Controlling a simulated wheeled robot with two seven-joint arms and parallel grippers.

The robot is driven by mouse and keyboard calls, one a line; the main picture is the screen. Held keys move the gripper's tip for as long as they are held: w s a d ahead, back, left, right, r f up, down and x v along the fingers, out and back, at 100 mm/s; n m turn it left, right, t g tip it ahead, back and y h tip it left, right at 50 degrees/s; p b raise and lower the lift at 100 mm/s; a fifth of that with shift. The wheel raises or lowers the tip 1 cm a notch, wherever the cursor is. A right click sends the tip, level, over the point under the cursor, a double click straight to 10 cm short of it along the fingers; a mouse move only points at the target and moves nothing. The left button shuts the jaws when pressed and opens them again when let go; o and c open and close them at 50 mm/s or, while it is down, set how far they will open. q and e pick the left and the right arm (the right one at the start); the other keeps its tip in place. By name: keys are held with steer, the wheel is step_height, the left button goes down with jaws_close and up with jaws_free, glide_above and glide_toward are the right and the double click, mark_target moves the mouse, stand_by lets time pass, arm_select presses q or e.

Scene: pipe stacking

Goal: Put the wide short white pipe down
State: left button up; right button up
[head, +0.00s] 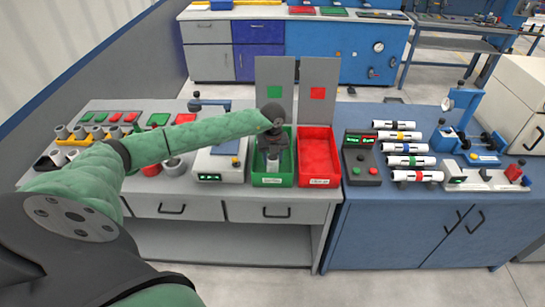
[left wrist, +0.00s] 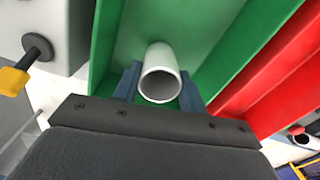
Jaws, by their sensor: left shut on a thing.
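The wide short white pipe (left wrist: 159,54) shows in the left wrist view as a hollow tube, its open end facing the camera. My left gripper (head: 271,158) is shut on it, with one blue-grey finger on each side. The gripper points down inside the green bin (head: 272,182), which also shows in the left wrist view (left wrist: 222,45). In the head view the gripper mostly hides the pipe. I cannot tell whether the pipe touches the bin floor. My right gripper is not in view.
A red bin (head: 318,160) stands right beside the green one. Grey panels with a green and a red square rise behind them. A scale-like device (head: 220,165) is to the left. A button box (head: 361,160) and several banded white tubes lie to the right.

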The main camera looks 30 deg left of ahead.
arm_select(q)
steer(key=shift+f, duration=0.3)
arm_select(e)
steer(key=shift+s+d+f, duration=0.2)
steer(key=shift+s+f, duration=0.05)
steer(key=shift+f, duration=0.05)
arm_select(q)
steer(key=shift+f, duration=0.15)
steer(key=o, duration=1)
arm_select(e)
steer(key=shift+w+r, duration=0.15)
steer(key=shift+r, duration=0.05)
